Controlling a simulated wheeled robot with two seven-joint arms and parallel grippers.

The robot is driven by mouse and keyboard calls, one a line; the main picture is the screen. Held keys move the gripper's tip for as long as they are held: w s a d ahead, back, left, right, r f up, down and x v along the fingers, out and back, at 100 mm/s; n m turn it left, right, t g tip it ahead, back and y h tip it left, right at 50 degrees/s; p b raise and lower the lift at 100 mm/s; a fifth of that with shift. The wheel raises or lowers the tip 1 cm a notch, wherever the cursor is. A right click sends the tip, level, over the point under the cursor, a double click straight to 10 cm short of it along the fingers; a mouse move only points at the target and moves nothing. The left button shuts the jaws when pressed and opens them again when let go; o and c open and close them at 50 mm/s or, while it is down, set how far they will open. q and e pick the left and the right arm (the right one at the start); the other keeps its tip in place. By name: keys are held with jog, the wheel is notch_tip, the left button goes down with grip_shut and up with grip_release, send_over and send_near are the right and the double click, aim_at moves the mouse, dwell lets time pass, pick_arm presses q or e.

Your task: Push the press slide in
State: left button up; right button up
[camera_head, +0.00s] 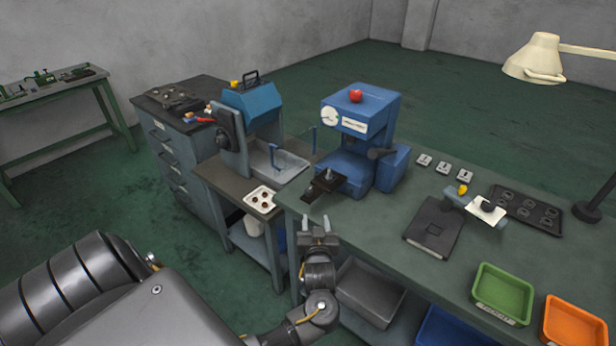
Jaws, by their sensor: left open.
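The blue press (365,130) stands on the green workbench, with a red knob on top and a white dial on its front. Its dark slide (325,184) sticks out from the press's front, toward me and to the left, with a small upright piece on it. My left gripper (315,220) is open and empty, its fingers pointing toward the slide. It appears a little in front of and below the slide in the picture, apart from it. My right gripper is not in view.
A blue machine with a tray (283,163) stands left of the press. A white plate with holes (260,199) lies near it. On the workbench (400,262) are a dark block (433,231), a dark tray (533,212), and green (503,290) and orange (574,322) bins.

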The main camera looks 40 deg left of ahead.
pick_arm(q)
jog(key=n+y, duration=0.2)
send_near(309, 192)
jog(key=x, duration=0.2)
jog(key=p+x, duration=0.2)
jog(key=x, duration=0.7)
jog(key=shift+w+a, duration=0.1)
jog(key=shift+w+a+f+p, duration=0.1)
jog(key=shift+w+a+p, duration=0.25)
jog(key=shift+w+a, duration=0.2)
jog(key=shift+s, duration=0.1)
jog(key=shift+c, duration=0.3)
grip_shut()
